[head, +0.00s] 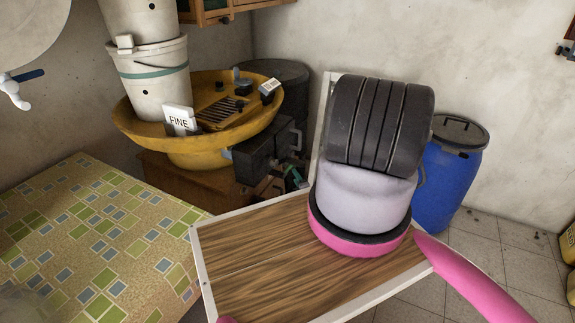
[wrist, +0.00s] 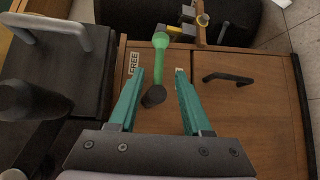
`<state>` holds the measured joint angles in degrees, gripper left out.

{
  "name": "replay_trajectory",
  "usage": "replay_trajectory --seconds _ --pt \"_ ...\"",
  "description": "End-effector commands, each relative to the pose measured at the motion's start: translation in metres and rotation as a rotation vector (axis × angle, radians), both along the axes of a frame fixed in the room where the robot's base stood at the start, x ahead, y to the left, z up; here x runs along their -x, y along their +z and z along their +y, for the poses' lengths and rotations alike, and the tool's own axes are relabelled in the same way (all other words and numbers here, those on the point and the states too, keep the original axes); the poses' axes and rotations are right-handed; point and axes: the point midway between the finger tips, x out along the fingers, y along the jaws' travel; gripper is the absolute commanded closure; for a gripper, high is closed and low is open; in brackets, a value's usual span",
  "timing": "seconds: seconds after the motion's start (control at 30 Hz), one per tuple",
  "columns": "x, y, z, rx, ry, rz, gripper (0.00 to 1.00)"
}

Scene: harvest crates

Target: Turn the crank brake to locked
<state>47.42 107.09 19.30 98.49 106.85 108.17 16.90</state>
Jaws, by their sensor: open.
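In the wrist view, the crank brake is a green lever (wrist: 159,58) with a round green top and a black end (wrist: 153,96). It lies between the teal fingers of my gripper (wrist: 159,72), which are open and apart from each other. The lever is nearer the left finger; I cannot tell whether it touches. A "FREE" label (wrist: 133,64) is just left of the lever. A second pale label (wrist: 180,71) by the right fingertip is mostly hidden. In the head view, my arm hides most of this area, and a teal finger (head: 293,179) shows beside it.
A black box (wrist: 75,50) with a grey handle stands left of my gripper. A yellow piece and metal shaft (wrist: 190,27) lie beyond the lever. A dark handle (wrist: 228,78) is on the wooden front to the right. A yellow basin (head: 152,134) holds stacked buckets (head: 155,80).

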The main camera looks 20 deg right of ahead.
Motion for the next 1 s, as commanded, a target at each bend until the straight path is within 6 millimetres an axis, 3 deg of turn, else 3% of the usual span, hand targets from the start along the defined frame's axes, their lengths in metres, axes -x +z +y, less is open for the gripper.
replay_trajectory --seconds 0.5,0.93,0.97,1.0 --pt "-0.086 -0.012 -0.011 0.003 0.003 -0.002 0.51" --pt "-0.098 -0.014 -0.013 0.001 0.002 0.0 0.51" --pt "-0.098 -0.014 -0.013 0.001 0.002 0.0 0.55" --pt "-0.098 -0.014 -0.013 0.001 0.002 0.0 0.7"
